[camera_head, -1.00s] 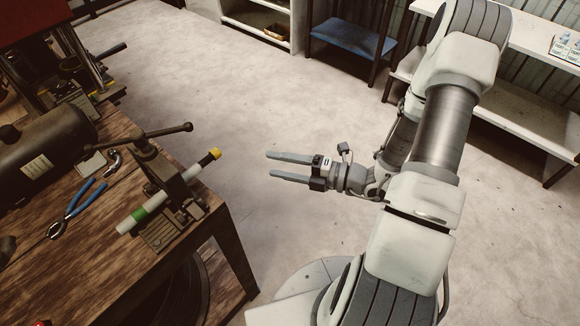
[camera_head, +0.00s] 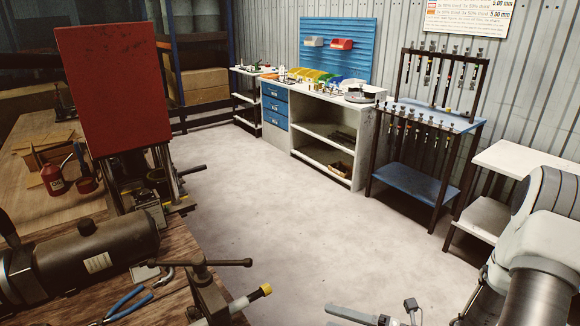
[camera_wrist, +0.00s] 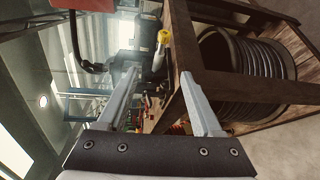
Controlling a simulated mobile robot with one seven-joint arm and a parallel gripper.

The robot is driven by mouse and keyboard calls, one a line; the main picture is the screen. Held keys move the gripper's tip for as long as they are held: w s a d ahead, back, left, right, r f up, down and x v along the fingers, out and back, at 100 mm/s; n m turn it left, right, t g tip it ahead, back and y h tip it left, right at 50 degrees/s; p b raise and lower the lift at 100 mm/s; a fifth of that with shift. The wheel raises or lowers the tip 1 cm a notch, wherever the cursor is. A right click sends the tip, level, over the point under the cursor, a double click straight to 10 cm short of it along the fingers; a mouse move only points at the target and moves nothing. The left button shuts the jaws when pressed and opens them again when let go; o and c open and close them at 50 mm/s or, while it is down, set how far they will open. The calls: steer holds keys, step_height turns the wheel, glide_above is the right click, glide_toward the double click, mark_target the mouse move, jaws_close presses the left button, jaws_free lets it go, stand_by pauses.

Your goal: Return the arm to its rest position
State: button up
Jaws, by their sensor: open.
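My gripper (camera_head: 352,313) shows only in part at the bottom edge of the head view, over the floor to the right of the workbench (camera_head: 45,230). In the wrist view my gripper (camera_wrist: 160,75) has its two grey fingers wide apart with nothing held between them. My white arm (camera_head: 545,250) comes in at the lower right of the head view. A hose with a yellow end (camera_head: 264,290) sits in the vise (camera_head: 208,298) on the bench, to the left of my gripper and apart from it. The yellow end (camera_wrist: 164,37) also shows beyond the fingers in the wrist view.
The bench holds a dark cylindrical tank (camera_head: 98,262), blue-handled pliers (camera_head: 128,303) and a red-panelled machine (camera_head: 120,90). Along the back wall stand a white cabinet (camera_head: 320,155) and a blue rack (camera_head: 415,180). A coiled hose (camera_wrist: 240,65) lies under the bench. The middle floor is clear.

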steer(key=s+a+r+n+g+h, duration=0.25)
steer(key=s+r+n+g, duration=0.25)
steer(key=n, duration=0.7)
steer(key=s+a+r+n+g+h, duration=0.1)
steer(key=s+r+n+g+h, duration=0.35)
steer(key=n, duration=0.75)
steer(key=s+d+r+n+t+h, duration=0.1)
steer(key=d+r+n+t+h, duration=0.1)
steer(key=r+n, duration=0.4)
steer(key=s+d+r+n+t+h, duration=0.1)
steer(key=d+r+n+t+h, duration=0.2)
steer(key=n, duration=0.8)
step_height(320, 180, up, 4)
steer(key=t+h, duration=0.2)
steer(key=shift+s+r+h, duration=0.15)
steer(key=shift+r+h, duration=0.05)
steer(key=shift+h, duration=0.1)
